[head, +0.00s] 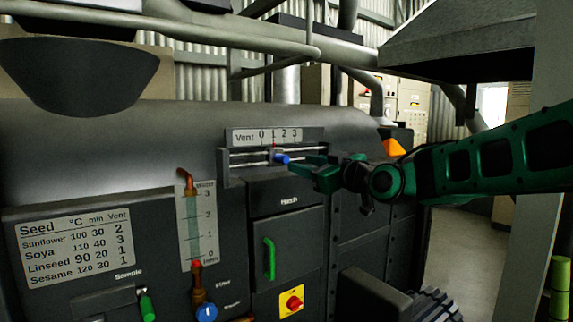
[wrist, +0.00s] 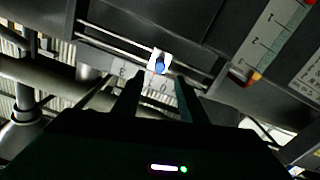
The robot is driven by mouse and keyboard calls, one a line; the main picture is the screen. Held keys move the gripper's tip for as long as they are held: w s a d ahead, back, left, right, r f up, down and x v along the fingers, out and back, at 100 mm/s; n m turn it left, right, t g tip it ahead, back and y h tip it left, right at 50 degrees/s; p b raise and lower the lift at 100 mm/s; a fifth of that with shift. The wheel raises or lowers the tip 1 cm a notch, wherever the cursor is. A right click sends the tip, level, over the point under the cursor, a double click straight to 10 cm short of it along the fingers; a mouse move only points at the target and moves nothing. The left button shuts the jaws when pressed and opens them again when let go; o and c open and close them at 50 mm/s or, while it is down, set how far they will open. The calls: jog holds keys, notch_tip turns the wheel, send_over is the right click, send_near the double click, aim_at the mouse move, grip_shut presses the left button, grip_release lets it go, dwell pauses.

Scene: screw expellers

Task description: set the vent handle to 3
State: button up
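The vent handle is a small blue knob (head: 281,158) on a horizontal slide rail, below the white Vent scale (head: 276,135) marked 0, 1, 2, 3. Its small red pointer appears at about 1. My gripper (head: 308,166) is just right of the knob in the head view, fingers pointing toward it. In the wrist view, the two dark fingers (wrist: 156,82) are apart with nothing between them. The blue knob (wrist: 160,67) on its pale mount lies just beyond the fingertips, roughly in line with the gap. No contact is visible.
Below the rail is a hatch with a green handle (head: 269,258). A water gauge (head: 197,225) and copper pipe stand to the left, beside a seed table (head: 75,247). A red knob on a yellow plate (head: 292,301) sits lower. A pipe (head: 180,32) crosses above.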

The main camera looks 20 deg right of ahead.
aim_at(287, 160)
jog(key=x, duration=0.9)
jog(key=shift+f, duration=0.1)
grip_shut()
